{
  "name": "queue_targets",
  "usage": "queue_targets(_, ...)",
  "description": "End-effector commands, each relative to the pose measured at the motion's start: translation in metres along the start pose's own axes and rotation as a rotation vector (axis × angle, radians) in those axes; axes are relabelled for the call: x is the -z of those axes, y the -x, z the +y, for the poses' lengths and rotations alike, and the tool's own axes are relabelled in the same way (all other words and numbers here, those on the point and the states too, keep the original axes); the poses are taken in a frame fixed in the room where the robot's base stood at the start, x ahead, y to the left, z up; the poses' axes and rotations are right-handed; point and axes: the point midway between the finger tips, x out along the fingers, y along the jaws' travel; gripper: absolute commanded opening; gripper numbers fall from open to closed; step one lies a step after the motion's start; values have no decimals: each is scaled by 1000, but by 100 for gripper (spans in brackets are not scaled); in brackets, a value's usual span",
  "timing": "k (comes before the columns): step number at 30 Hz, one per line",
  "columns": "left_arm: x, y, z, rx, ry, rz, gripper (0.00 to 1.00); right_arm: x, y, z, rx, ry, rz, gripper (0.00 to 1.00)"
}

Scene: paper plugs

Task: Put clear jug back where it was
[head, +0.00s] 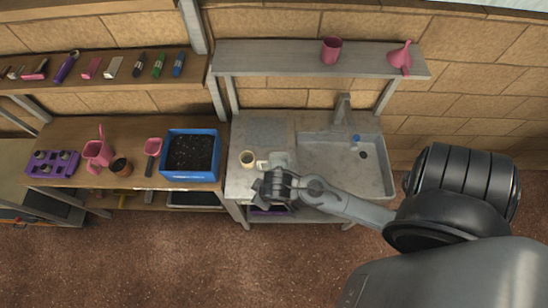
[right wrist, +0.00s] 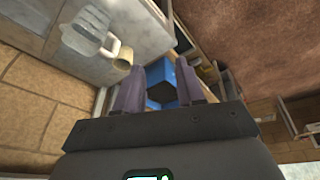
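The clear jug (head: 279,158) stands on the grey sink counter, left of the basin, its pale handle towards the left. It also shows at the upper left of the right wrist view (right wrist: 88,36), outside my fingers. My right gripper (head: 270,184) is over the counter's front edge, close to the jug in the head view. In the right wrist view the two fingers (right wrist: 158,72) are spread with nothing held between them. A beige cup (head: 247,159) stands just left of the jug. My left gripper is out of view.
The sink basin (head: 355,176) holds a small blue-topped item (head: 356,140). A shelf (head: 290,60) above carries a pink cup (head: 331,50) and a pink funnel (head: 401,57). A blue soil tray (head: 191,177) sits on the wooden bench at left. The counter's back left is clear.

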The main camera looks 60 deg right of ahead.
Motion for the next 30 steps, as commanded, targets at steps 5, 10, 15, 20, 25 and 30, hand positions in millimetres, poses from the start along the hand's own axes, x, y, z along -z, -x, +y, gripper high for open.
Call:
queue_targets(5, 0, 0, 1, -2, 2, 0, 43, -23, 47, -10, 53, 97, 11, 38)
queue_targets(10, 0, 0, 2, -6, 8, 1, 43, -31, 65, -12, 74, 136, 16, 38)
queue_targets(15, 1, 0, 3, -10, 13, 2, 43, -32, 67, -12, 77, 143, 17, 38)
queue_targets(20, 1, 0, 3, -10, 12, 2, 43, -32, 67, -12, 76, 143, 18, 38)
queue_targets(25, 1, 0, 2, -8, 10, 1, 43, -31, 67, -12, 76, 143, 18, 38)
queue_targets(30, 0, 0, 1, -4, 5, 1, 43, -31, 67, -12, 76, 143, 18, 38)
